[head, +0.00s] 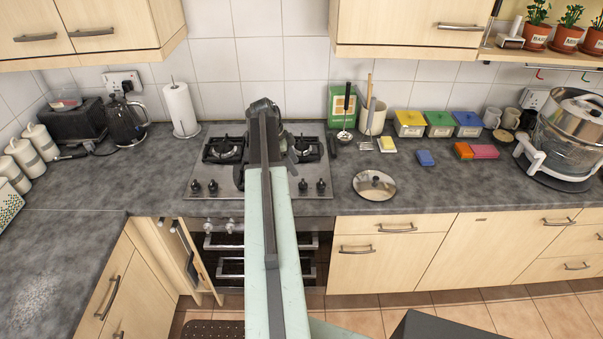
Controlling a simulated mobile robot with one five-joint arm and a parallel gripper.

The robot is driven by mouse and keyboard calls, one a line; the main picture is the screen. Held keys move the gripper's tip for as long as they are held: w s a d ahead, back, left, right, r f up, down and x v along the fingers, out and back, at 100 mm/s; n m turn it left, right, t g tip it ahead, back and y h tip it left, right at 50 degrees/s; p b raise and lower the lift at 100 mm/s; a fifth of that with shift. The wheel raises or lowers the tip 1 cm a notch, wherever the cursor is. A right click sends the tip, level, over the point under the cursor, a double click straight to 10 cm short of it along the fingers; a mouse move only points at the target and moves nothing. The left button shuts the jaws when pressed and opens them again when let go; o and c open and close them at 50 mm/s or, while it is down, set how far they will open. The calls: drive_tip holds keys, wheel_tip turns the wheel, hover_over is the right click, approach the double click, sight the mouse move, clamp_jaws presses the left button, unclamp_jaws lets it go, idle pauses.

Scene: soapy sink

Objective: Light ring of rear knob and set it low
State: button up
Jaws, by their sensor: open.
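The steel gas hob (200,178) is set in the grey worktop at the back, left of centre. Its left burner (222,148) and right burner (306,148) show black pan supports, with no flame visible. Two dark knobs show at the front left (204,187) and two at the front right (311,186). I cannot tell which knob is the rear one. My arm hides the middle of the hob. My gripper (264,108) is over the hob's back, near the tiled wall; it is open, with its fingertips mostly hidden and nothing visibly held.
A glass lid (374,185) lies right of the hob, and a paper towel roll (181,110) stands to its left. A green box (342,107) and utensil pot (372,116) stand behind right. A cupboard door (185,255) hangs open beside the oven.

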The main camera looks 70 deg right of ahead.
sight(303, 181)
drive_tip(key=b+x, duration=0.7)
drive_tip(key=x, duration=0.1)
drive_tip(key=shift+w+f+b, duration=0.1)
drive_tip(key=shift+w+b, duration=0.1)
drive_tip(key=shift+b, duration=0.1)
drive_tip(key=shift+c, duration=0.3)
clamp_jaws()
drive_tip(key=shift+a, duration=0.1)
